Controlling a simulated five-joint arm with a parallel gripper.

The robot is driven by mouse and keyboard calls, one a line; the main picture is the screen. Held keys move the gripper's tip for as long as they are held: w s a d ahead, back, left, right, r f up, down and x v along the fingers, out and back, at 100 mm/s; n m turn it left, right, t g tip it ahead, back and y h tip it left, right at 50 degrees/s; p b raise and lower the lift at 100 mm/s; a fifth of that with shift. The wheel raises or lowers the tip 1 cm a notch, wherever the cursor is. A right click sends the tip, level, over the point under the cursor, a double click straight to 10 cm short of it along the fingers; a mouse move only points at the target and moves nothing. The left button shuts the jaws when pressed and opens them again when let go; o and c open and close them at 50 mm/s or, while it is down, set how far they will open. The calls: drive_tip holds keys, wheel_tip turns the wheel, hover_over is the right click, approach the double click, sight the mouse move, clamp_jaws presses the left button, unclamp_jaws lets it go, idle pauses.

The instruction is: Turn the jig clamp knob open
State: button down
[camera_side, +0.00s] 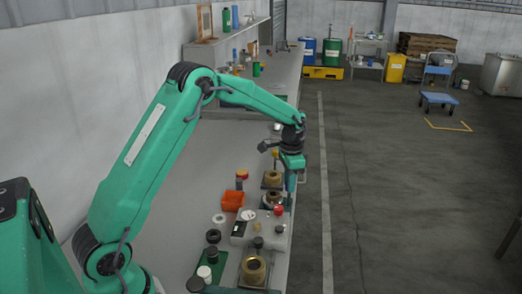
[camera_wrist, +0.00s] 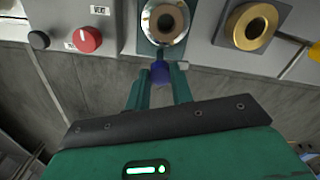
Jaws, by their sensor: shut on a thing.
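A blue knob (camera_wrist: 160,72) sits at the near edge of a jig (camera_wrist: 150,44) that holds a metal ring part (camera_wrist: 181,17). I take the blue knob to be the jig clamp knob. My gripper (camera_wrist: 160,80) has its two green fingers on either side of the knob, shut on it. In the side view my gripper (camera_side: 290,193) points down at the bench's right edge, beside a jig with a brass-coloured ring (camera_side: 273,197). The knob is hidden there by the gripper. How far the knob is turned cannot be told.
A red knob (camera_wrist: 88,40) and a black knob (camera_wrist: 38,40) are on the grey panel to the left. Another jig with a brass ring (camera_wrist: 236,25) is to the right. An orange bin (camera_side: 232,200) stands on the bench.

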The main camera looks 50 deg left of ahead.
drive_tip(key=shift+r+m, duration=0.1)
drive_tip(key=shift+m, duration=0.6)
drive_tip(key=c, duration=1.2)
unclamp_jaws()
drive_tip(key=shift+r, duration=3.85)
drive_tip(key=shift+r, duration=0.1)
